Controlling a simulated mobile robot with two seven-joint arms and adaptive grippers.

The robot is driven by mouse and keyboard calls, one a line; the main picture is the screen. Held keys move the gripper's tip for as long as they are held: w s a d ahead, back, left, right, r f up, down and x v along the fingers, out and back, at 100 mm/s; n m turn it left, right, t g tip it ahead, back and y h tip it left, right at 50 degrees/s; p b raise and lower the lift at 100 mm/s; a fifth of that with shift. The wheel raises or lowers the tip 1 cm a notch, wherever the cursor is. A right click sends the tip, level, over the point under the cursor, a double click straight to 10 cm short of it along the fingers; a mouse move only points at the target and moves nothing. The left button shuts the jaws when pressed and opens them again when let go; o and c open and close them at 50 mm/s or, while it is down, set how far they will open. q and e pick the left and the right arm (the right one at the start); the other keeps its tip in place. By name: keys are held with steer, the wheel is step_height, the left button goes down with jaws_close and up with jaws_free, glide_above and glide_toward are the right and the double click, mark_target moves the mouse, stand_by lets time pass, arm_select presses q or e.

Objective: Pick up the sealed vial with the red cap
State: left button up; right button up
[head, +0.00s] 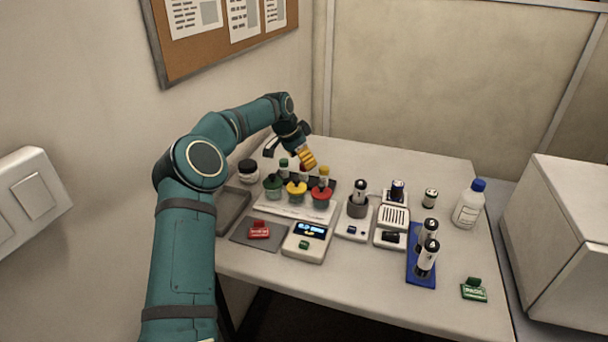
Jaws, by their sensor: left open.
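A row of small capped vials stands in a dark rack behind three wide jars. A green-capped vial (284,166) is at the row's left and a yellow-capped vial (323,177) at its right. Between them, a vial with what looks like a red cap (302,168) is largely hidden by a yellow-orange finger of my left gripper (289,152). That gripper is open, above and behind the row, pointing down. I cannot tell whether it touches a vial. My right gripper is not in view.
Jars with green (273,182), yellow (297,187) and red (321,194) tops stand just in front. The table's back right is clear.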

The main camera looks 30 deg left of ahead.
mark_target(304, 173)
arm_select(q)
steer(key=b+x, duration=0.1)
steer(key=x, duration=0.4)
steer(key=shift+s, duration=0.15)
jaws_close()
